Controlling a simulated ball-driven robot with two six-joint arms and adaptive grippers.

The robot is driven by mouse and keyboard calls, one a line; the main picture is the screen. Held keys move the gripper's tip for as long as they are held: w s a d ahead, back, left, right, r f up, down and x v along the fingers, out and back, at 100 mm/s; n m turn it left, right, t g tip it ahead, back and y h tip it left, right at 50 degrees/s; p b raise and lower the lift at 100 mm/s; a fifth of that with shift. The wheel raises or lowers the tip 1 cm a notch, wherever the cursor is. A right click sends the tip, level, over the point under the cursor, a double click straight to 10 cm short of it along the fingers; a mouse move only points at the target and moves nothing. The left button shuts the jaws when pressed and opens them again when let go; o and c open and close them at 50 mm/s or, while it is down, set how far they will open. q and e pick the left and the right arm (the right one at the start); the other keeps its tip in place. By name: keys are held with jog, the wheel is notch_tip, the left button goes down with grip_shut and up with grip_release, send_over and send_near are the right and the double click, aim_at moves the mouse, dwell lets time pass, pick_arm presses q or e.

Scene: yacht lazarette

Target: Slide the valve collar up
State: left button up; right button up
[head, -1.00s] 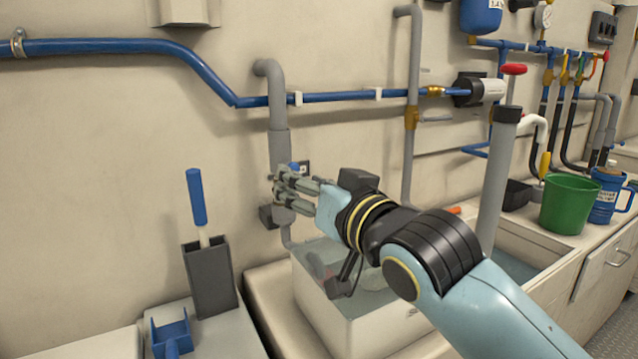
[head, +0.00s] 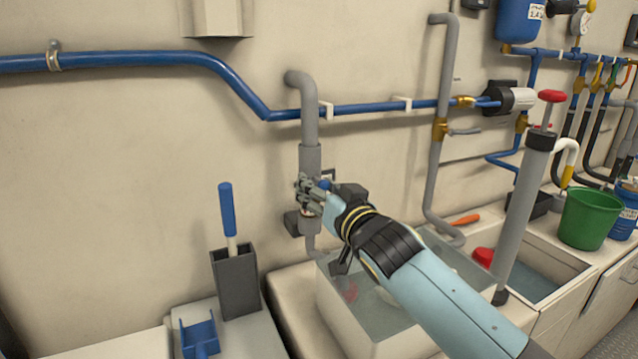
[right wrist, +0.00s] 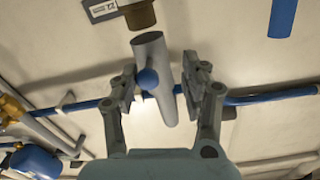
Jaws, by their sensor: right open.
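The valve collar (head: 310,160) is a grey sleeve on the vertical grey pipe at the wall, left of the middle in the head view. It also shows as a grey cylinder (right wrist: 150,56) in the right wrist view, with a round blue knob (right wrist: 148,78) on its side. My right gripper (head: 311,192) is at the collar's lower part and hides some of it. In the right wrist view its open fingers (right wrist: 160,82) stand on either side of the collar and knob, with gaps visible. My left gripper is not in view.
A brass-coloured fitting (right wrist: 140,15) sits beyond the collar's end. A blue pipe (head: 372,107) runs along the wall behind. A water-filled basin (head: 345,325) lies below my right arm. A dark holder (head: 236,283) with a blue-handled tool stands left. A grey pump tube (head: 520,200) rises right.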

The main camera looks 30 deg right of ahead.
jog(key=shift+w+d, duration=0.35)
jog(key=shift+d, duration=0.4)
jog(key=shift+a, duration=0.15)
jog(key=shift+c, duration=1)
jog(key=shift+w, duration=0.1)
jog(key=shift+c, duration=2.3)
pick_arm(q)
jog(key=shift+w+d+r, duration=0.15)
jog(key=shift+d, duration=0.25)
pick_arm(e)
grip_shut()
